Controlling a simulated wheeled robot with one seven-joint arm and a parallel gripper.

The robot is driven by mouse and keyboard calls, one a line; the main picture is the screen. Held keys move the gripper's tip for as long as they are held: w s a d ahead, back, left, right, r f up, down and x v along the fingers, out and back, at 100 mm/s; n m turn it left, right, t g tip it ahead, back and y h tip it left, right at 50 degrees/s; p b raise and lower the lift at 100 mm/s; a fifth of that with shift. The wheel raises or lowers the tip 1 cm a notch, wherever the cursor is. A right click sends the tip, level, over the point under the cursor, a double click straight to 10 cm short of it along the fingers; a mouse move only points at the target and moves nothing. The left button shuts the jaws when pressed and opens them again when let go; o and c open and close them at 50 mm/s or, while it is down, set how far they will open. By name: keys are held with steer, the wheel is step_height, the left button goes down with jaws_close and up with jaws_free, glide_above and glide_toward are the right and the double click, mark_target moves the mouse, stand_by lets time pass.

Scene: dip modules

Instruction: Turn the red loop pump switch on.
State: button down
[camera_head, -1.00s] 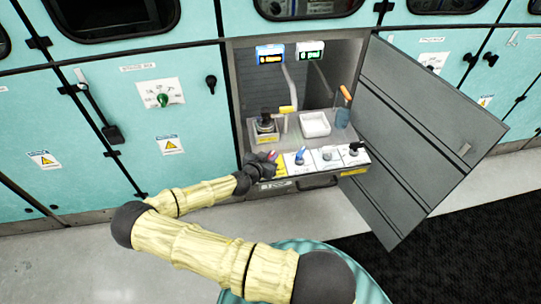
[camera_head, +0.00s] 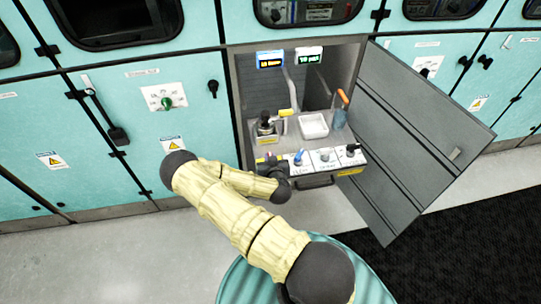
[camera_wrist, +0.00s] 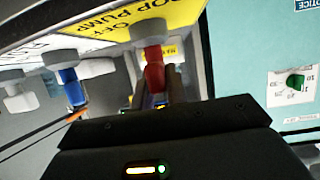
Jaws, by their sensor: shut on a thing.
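The red loop pump switch (camera_wrist: 153,68) shows in the wrist view below a yellow label (camera_wrist: 130,15) reading "OOP PUMP" and "OFF". My gripper (camera_wrist: 156,92) is shut on this red switch, with dark fingers on either side of it. The switch's lower end is partly hidden by the fingers and the gripper body. In the head view my wrist is at the front left of the control shelf (camera_head: 348,168) and covers most of the gripper and the yellow label there.
A blue switch (camera_head: 299,157) stands just right of the red one, with a grey and a black knob further right. A white tray (camera_head: 313,125) and an orange-handled tool (camera_head: 343,97) are behind. The open grey cabinet door (camera_head: 415,145) bounds the right side.

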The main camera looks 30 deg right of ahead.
steer(key=shift+n+t+y, duration=0.3)
steer(key=shift+n+y, duration=0.1)
steer(key=c, duration=1.4)
jaws_free()
steer(key=p+v, duration=0.5)
steer(key=v, duration=1.2)
steer(key=shift+r, duration=0.15)
steer(key=shift+s, duration=0.1)
